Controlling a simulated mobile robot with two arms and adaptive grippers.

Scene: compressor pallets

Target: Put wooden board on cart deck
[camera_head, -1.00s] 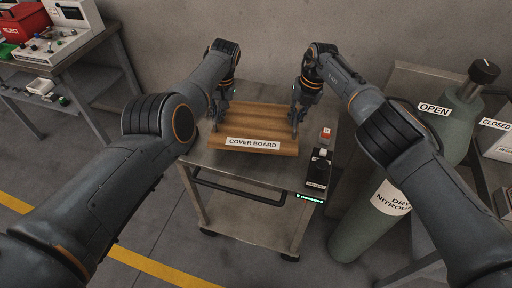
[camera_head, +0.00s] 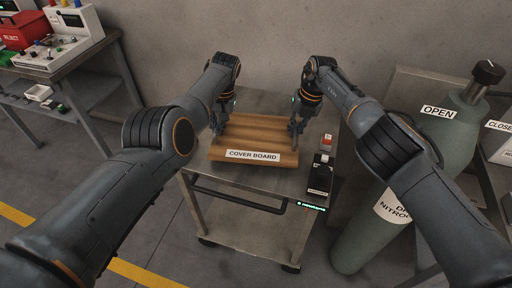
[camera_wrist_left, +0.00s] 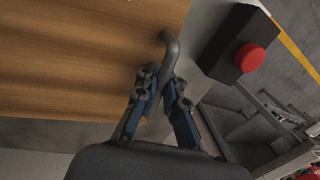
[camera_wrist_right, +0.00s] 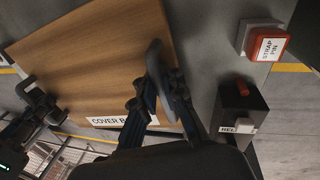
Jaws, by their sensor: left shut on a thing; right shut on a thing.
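The wooden board (camera_head: 255,133), labelled COVER BOARD, lies flat over the grey cart deck (camera_head: 262,181) in the head view. I cannot tell whether its underside touches the deck. My left gripper (camera_head: 218,128) is shut on the curved handle at the board's left side; the left wrist view shows the grey handle (camera_wrist_left: 171,48) between the fingers. My right gripper (camera_head: 296,127) is shut on the handle at the board's right side, and the right wrist view shows that handle (camera_wrist_right: 155,55) too. The board's underside is hidden.
On the deck right of the board stand a STRAP PIN block (camera_wrist_right: 265,42) and a dark release box (camera_wrist_right: 243,108). A dark box with a red button (camera_wrist_left: 250,57) is beside the board's left handle. A green gas cylinder (camera_head: 368,228) stands right of the cart; a workbench (camera_head: 75,65) is at left.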

